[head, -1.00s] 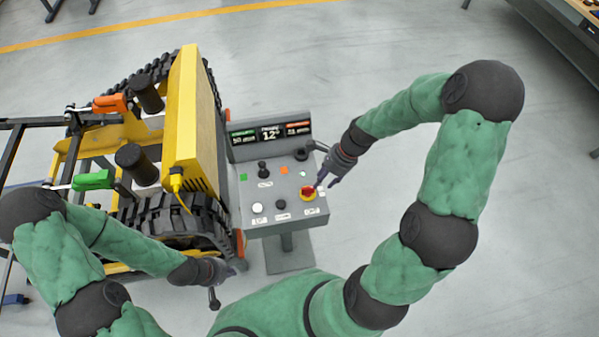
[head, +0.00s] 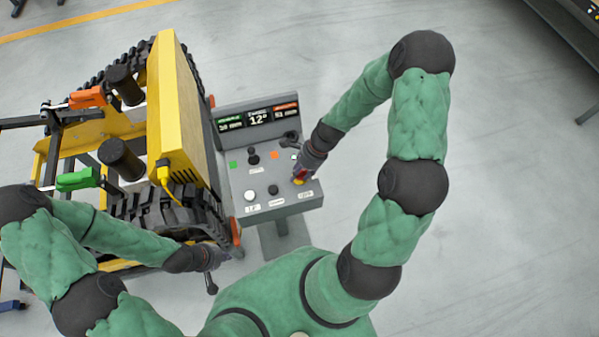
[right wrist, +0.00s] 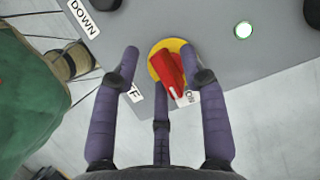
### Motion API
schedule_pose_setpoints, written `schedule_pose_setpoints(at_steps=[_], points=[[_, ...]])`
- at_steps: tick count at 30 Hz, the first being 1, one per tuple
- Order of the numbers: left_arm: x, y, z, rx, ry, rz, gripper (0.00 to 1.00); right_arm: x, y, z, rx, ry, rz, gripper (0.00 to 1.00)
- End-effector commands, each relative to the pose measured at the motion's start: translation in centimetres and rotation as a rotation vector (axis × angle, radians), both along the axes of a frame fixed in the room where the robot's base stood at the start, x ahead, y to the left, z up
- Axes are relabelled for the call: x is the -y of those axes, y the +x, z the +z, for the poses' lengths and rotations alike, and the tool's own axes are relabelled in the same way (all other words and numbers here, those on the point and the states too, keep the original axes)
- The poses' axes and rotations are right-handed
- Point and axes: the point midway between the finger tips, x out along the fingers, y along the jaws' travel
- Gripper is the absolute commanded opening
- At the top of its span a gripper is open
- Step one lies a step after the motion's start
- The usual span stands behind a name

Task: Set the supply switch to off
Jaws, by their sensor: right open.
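The supply switch is a red knob (right wrist: 168,68) on a yellow disc (right wrist: 157,52). In the head view the switch (head: 299,180) sits at the right side of the grey control panel (head: 285,207). The white-marked end of the knob points toward the ON label (right wrist: 190,97); the OFF label (right wrist: 135,93) is partly hidden by a finger. My right gripper (right wrist: 163,62) is open, its fingers spread on either side of the knob; I cannot tell whether they touch it. In the head view my right gripper (head: 304,170) is at the switch. My left gripper (head: 213,257) is low, left of the panel; its fingers are unclear.
The panel also has a white button (head: 250,196), black knobs (head: 273,190), a black joystick (head: 253,157) and a display (head: 258,118). A yellow tracked carrier (head: 172,110) stands close on the left. The floor to the right is clear.

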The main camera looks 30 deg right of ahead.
Motion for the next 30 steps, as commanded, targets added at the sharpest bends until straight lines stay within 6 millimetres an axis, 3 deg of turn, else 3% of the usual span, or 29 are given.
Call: schedule_pose_setpoints(at_steps=[10,11,15,30], points=[[-0.01,0.02,-0.05,0.000,0.000,0.000,0.00,-0.16,0.08,-0.38,0.001,-0.001,0.000,0.44],[-0.01,0.02,-0.05,0.000,0.000,0.000,0.00,-0.16,0.07,-0.38,0.001,-0.001,0.000,0.41],[-0.01,0.02,-0.05,0.000,0.000,0.000,0.00,-0.16,0.07,-0.38,0.001,-0.001,0.000,0.01],[0.00,0.01,0.57,0.000,0.000,0.000,0.00,-0.14,0.03,-0.27,0.000,0.000,0.068,0.00]])
